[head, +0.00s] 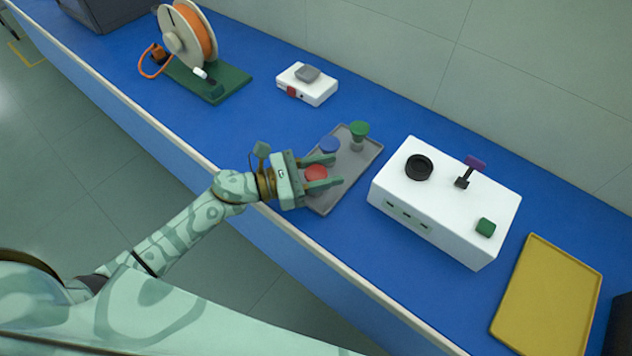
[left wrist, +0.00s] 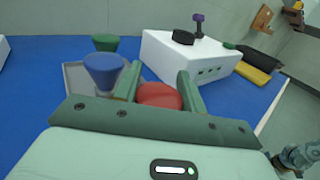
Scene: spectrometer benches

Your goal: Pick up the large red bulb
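The large red bulb (head: 316,173) stands on the near part of a grey tray (head: 362,163) on the blue bench. My left gripper (head: 328,171) is open, with one finger on each side of the red bulb. In the left wrist view the red bulb (left wrist: 159,95) shows between the two green fingers (left wrist: 160,90); its lower part is hidden by the gripper. I cannot tell whether the fingers touch it. A blue bulb (head: 329,145) and a green bulb (head: 359,130) stand on the same tray, beyond the gripper.
A white box (head: 440,205) with a black round socket (head: 418,167), a purple-topped lever and a green knob stands right of the tray. A yellow tray (head: 548,295) lies farther right. A cable reel (head: 187,38) and small white device (head: 307,84) stand at the back left.

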